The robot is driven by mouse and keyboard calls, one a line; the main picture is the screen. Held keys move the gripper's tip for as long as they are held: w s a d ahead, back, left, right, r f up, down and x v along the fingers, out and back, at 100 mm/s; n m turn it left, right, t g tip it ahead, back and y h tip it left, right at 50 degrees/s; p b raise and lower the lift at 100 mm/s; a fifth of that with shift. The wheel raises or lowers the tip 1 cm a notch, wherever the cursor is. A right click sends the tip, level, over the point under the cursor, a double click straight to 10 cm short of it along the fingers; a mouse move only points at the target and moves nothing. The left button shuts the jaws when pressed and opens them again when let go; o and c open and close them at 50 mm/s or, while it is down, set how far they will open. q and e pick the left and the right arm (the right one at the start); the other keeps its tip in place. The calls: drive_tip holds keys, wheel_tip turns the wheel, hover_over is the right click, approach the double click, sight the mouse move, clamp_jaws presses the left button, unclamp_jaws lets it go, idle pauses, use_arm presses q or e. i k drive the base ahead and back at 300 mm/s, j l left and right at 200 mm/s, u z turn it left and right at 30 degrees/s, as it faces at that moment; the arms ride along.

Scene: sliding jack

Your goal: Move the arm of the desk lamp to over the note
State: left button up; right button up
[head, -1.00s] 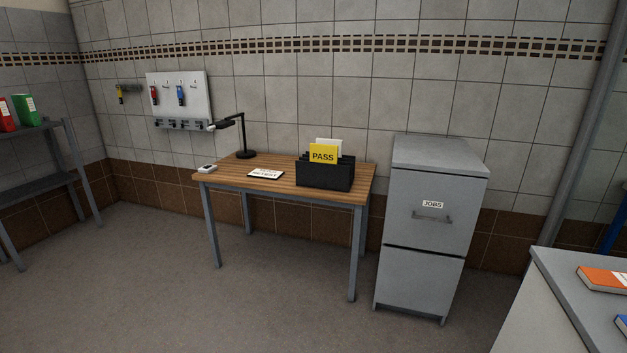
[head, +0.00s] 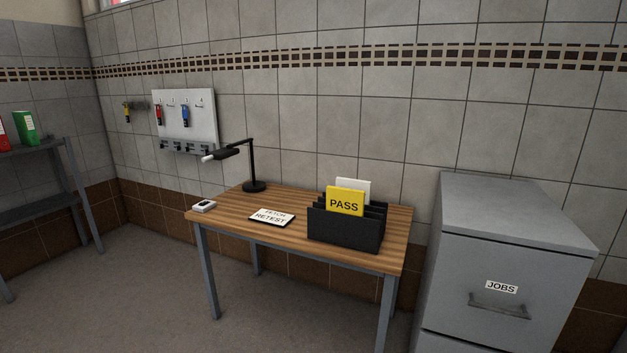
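The black desk lamp (head: 253,170) stands at the back left of the wooden desk (head: 300,242). Its round base and upright post are at the desk's rear edge. The lamp arm (head: 229,153) reaches from the post toward the left front and ends in a light-coloured tip. The white note (head: 272,217), lettered "FETCH RETEST", lies flat on the desk, in front of the lamp base and slightly right of it. The lamp arm is left of the note, not over it. Neither of my grippers shows in the head view.
A black file rack (head: 345,228) with a yellow PASS card stands on the desk's right. A small white device (head: 203,206) sits at the left corner. A grey filing cabinet (head: 505,265) stands right of the desk. The floor in front-left is clear.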

sight(229, 150)
drive_tip(key=i+l+u, duration=0.1)
drive_tip(key=i+u, duration=0.3)
drive_tip(key=i+l+u, duration=0.3)
drive_tip(key=i+u, duration=0.15)
drive_tip(key=i, duration=0.1)
